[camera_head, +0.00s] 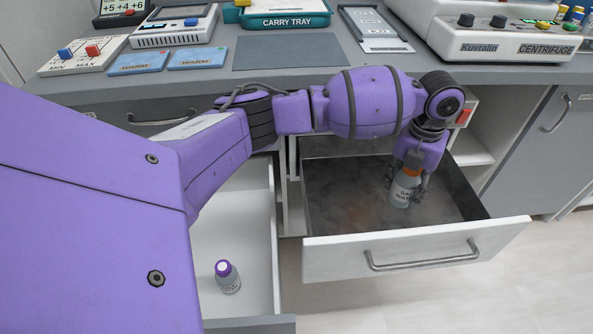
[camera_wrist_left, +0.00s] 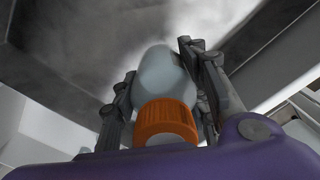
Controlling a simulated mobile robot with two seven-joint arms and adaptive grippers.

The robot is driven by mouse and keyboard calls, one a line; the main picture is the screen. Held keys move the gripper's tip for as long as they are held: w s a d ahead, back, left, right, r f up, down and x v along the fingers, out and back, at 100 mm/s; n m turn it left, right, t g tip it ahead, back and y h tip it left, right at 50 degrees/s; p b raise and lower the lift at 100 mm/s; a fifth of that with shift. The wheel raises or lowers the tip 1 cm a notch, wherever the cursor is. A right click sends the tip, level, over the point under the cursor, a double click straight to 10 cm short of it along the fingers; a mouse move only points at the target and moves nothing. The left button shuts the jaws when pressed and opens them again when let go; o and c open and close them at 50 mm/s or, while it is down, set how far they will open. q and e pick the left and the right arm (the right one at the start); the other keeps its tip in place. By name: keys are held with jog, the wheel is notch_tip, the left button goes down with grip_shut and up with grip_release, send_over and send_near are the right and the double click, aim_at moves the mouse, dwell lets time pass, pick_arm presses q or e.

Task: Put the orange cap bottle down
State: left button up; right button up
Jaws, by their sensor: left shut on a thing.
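In the left wrist view the orange cap (camera_wrist_left: 165,122) and pale bottle body (camera_wrist_left: 165,75) lie between the two dark fingers. I cannot tell whether the bottle's base touches the drawer floor. My right gripper is in neither view.
The open left drawer (camera_head: 235,200) holds a purple-capped bottle (camera_head: 228,277). Misty vapour hangs in the right drawer, which otherwise looks empty. The counter (camera_head: 215,88) above carries a carry tray (camera_head: 285,14), a centrifuge (camera_head: 510,35), two WARM pads and a MIN/MAX panel (camera_head: 83,55).

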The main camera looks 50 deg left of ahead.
pick_arm(q)
jog(key=m, duration=0.1)
jog(key=w+f+m, duration=0.1)
jog(key=shift+a+f+m, duration=0.2)
jog(key=shift+m, duration=0.1)
notch_tip(320, 180, down, 5)
jog(key=b, duration=0.2)
send_over(388, 221)
notch_tip(388, 221, down, 5)
jog(key=shift+f+b, duration=0.1)
jog(key=shift+b, duration=0.35)
jog(key=o, duration=1.3)
jog(key=shift+o, duration=0.2)
